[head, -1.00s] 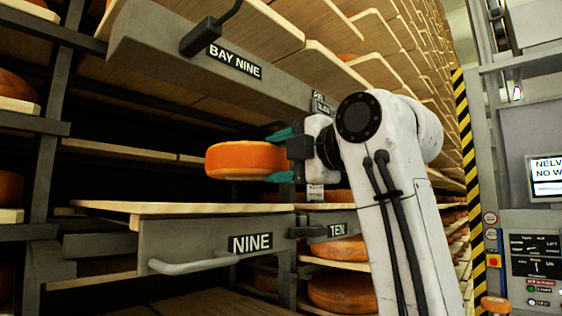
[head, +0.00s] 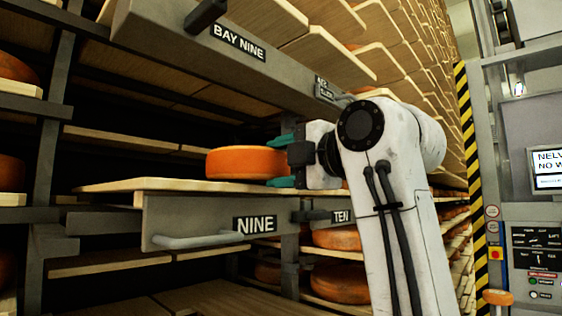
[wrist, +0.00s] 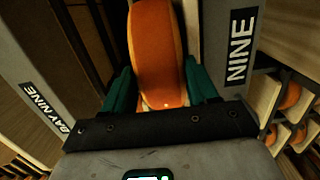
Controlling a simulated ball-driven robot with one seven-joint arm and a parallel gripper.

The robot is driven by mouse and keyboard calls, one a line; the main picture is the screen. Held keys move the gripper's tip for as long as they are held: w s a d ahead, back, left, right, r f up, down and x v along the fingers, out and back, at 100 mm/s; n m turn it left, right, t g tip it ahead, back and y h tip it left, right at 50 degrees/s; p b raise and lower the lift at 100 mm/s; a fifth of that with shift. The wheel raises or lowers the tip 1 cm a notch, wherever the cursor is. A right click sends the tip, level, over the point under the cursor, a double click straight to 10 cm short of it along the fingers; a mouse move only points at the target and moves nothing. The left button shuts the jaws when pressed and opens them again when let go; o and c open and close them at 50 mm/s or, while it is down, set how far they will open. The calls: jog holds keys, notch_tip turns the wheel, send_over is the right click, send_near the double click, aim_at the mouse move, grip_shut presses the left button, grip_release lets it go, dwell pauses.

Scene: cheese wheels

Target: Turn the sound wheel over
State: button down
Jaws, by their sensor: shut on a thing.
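An orange cheese wheel (head: 240,163) lies flat, level with the pulled-out wooden board (head: 150,186) of the shelf marked NINE. I cannot tell whether its underside touches the board or hangs just above it. My gripper (head: 281,161) comes in from the right and is shut on the wheel's right edge, one teal finger above and one below. In the wrist view the wheel (wrist: 156,48) stands between both teal fingers (wrist: 160,88). The far side of the wheel and its underside are hidden.
A beam marked BAY NINE (head: 200,35) overhangs the wheel. A grey front with a handle (head: 200,241) carries the NINE plate; TEN (head: 342,216) is beside it. More wheels (head: 340,283) lie on lower shelves. A control panel (head: 538,265) stands at right.

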jog(key=shift+s+f, duration=0.1)
dwell(0.7)
jog(key=shift+c, duration=2.2)
grip_release()
jog(key=shift+o, duration=1.1)
jog(key=shift+f, duration=0.35)
jog(key=b+v, duration=0.4)
jog(key=v, duration=0.6)
jog(key=shift+s+d+r, duration=0.2)
jog(key=shift+s+d, duration=0.1)
